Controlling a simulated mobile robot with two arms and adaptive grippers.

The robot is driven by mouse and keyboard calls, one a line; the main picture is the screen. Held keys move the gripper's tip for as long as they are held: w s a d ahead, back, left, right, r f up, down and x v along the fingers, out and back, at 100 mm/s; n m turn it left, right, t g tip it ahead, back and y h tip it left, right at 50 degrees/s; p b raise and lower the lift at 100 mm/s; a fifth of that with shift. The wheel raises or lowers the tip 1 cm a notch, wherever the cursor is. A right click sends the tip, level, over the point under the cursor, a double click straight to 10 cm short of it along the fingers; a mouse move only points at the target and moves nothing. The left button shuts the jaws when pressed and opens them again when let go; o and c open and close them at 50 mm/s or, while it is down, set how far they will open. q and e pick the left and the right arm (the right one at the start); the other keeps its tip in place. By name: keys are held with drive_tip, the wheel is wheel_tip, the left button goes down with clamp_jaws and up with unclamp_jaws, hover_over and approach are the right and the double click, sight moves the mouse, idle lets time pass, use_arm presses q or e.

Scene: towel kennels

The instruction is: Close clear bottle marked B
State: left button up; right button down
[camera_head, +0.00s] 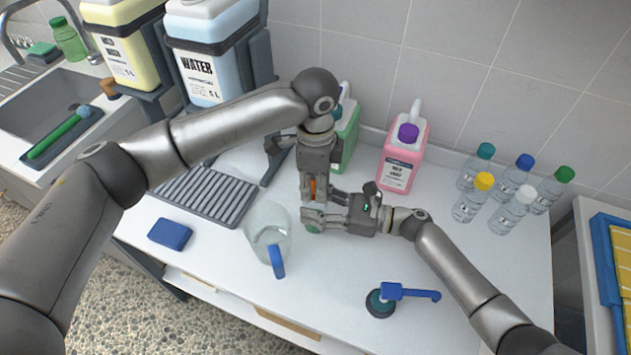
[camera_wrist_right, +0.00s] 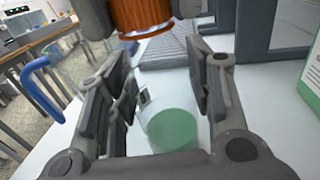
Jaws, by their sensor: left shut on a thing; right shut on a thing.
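My left gripper (camera_head: 313,188) points down over the counter and is shut on an orange cap (camera_head: 313,186). The ribbed orange cap (camera_wrist_right: 140,14) also shows at the top of the right wrist view. My right gripper (camera_head: 314,217) comes in from the right just below it and is shut on a small clear bottle with green at its bottom (camera_head: 313,229). In the right wrist view the green part (camera_wrist_right: 172,130) shows between the fingers. The grippers hide most of the bottle. I cannot read a letter B, nor tell whether cap and bottle touch.
A clear jug (camera_head: 268,236) with a blue handle stands left of the grippers. A blue-handled tool (camera_head: 384,300) lies at front. Several capped bottles (camera_head: 512,208) and a pink container (camera_head: 402,160) stand right. A grey rack (camera_head: 206,196) and blue sponge (camera_head: 170,234) lie left.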

use_arm(q)
drive_tip(key=m, duration=0.6)
drive_tip(key=shift+m, duration=0.3)
drive_tip(key=o, duration=1.2)
drive_tip(key=shift+r, duration=0.1)
wheel_tip(320, 180, up, 12)
use_arm(e)
drive_tip(key=c, duration=0.6)
unclamp_jaws()
drive_tip(key=v, duration=1.2)
